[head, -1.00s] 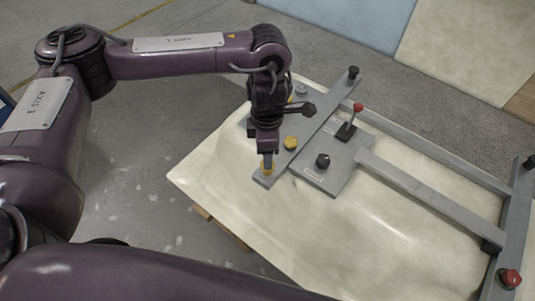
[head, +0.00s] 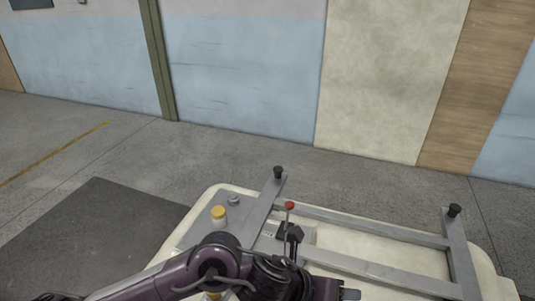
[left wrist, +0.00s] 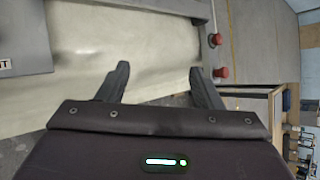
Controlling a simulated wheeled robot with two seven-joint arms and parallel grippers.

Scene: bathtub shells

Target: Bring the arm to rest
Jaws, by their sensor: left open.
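My left arm comes in low from the left in the head view, across the near side of the cream tub shell (head: 215,196). Its wrist (head: 270,278) is in front of the grey frame (head: 375,229), and the gripper end is partly cut off at the bottom edge. In the left wrist view my left gripper (left wrist: 162,80) is open, with its two dark fingers wide apart and nothing between them. The pale shell (left wrist: 115,60) is beyond the fingers. My right gripper is in neither current view.
Black knobs (head: 454,210) top the frame. Two red buttons (left wrist: 216,40) show in the left wrist view. The floor left of the shell is open.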

